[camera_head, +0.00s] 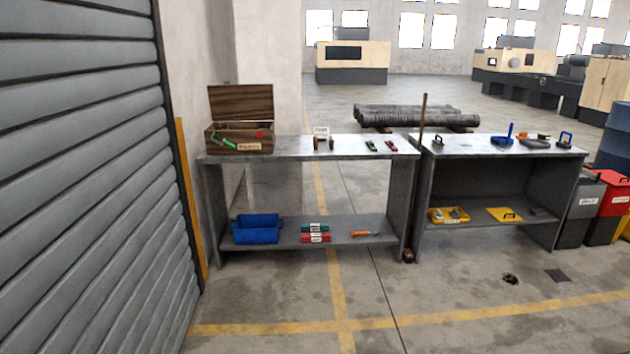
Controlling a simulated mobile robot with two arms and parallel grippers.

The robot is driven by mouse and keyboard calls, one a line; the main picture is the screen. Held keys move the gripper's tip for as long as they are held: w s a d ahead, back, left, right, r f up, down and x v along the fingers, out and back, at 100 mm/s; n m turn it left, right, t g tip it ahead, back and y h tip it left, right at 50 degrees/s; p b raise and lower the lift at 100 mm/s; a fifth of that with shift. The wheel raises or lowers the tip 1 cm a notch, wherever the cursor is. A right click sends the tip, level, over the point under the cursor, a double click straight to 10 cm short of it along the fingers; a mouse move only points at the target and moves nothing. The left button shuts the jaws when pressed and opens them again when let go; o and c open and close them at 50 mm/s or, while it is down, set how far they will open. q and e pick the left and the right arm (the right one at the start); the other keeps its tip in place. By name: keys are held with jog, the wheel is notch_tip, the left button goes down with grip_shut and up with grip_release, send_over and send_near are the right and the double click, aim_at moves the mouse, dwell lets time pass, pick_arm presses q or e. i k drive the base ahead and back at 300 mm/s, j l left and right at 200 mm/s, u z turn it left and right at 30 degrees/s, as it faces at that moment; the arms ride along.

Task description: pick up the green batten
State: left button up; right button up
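Several small green things are in view, and I cannot tell which of them is the green batten. One green strip (224,142) lies tilted in the open wooden box (239,140) at the left end of the left bench, beside a small red thing. A short green piece (371,146) lies on the bench top near its right end, left of a red piece (391,146). A green piece (315,227) tops red ones in a stack on the lower shelf. Neither of my grippers shows in this view.
The left bench (290,148) also bears a small labelled stand; its shelf holds a blue bin (256,229). A brown pole (423,118) stands between this and the right bench (470,150), which holds tools. A roller shutter (80,170) closes the left. The floor in front is mostly clear.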

aim_at(369, 144)
jog(key=i+z, duration=0.25)
jog(key=i, duration=0.9)
jog(key=i+j+z, duration=0.1)
jog(key=i+z, duration=0.15)
jog(key=i, duration=0.85)
jog(key=i+l, duration=0.35)
jog(key=i, duration=0.25)
jog(key=i+l, duration=0.4)
jog(key=i, duration=0.15)
